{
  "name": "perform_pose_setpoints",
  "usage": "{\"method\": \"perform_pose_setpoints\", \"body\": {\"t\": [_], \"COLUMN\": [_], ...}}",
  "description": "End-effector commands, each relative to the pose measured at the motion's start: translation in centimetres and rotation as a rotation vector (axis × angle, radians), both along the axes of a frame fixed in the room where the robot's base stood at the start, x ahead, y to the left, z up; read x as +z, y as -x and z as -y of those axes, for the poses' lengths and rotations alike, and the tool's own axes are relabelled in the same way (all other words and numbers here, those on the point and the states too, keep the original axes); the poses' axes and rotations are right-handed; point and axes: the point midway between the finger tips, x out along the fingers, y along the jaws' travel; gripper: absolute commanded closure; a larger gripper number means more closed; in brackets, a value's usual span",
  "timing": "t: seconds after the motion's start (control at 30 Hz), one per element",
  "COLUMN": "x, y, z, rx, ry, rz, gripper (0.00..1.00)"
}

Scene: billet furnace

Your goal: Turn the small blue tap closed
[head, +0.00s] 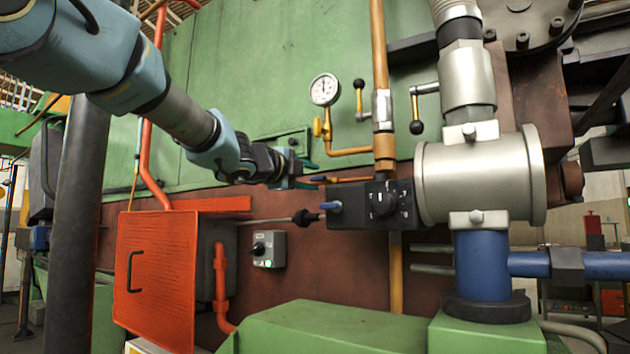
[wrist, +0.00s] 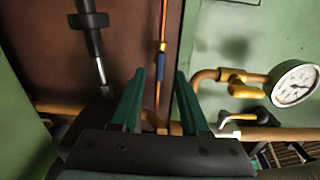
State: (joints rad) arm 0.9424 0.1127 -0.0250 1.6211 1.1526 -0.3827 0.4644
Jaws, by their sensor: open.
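In the wrist view, a small blue piece (wrist: 162,47), likely the tap, sits on a thin orange pipe with a brass-coloured collar. It lies beyond the fingertips, in line with the gap between them. My gripper (wrist: 164,75) has its two green fingers apart and nothing between them. In the head view my gripper (head: 312,175) is at the left end of a thin orange pipe, above a black box. A short blue handle (head: 330,206) sticks out at the left of that box. I cannot tell whether it is the same blue piece.
A pressure gauge (head: 325,90) and a yellow tap (head: 320,128) stand above my gripper. The black box (head: 372,205) with a dial is just below right. A black cable gland (head: 305,217) is close below. A red cabinet (head: 155,275) stands lower left.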

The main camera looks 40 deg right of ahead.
Motion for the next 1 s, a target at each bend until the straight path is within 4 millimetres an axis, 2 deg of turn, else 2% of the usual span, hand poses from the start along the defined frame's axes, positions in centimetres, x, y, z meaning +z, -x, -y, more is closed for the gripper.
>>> {"method": "perform_pose_setpoints", "body": {"t": [0.03,0.2,0.4,0.6,1.0], "x": [0.0,0.0,0.0,-0.1,-0.1], "y": [0.2,1.1,1.8,2.1,2.1], "z": [-1.2,-4.5,-7.2,-8.1,-8.1], "rx": [0.003,0.002,0.002,0.002,0.001], "ry": [0.002,0.000,0.000,-0.001,-0.001], "rz": [0.001,0.002,0.002,0.000,0.001], "gripper": [0.55,0.55,0.55,0.55,0.55]}}
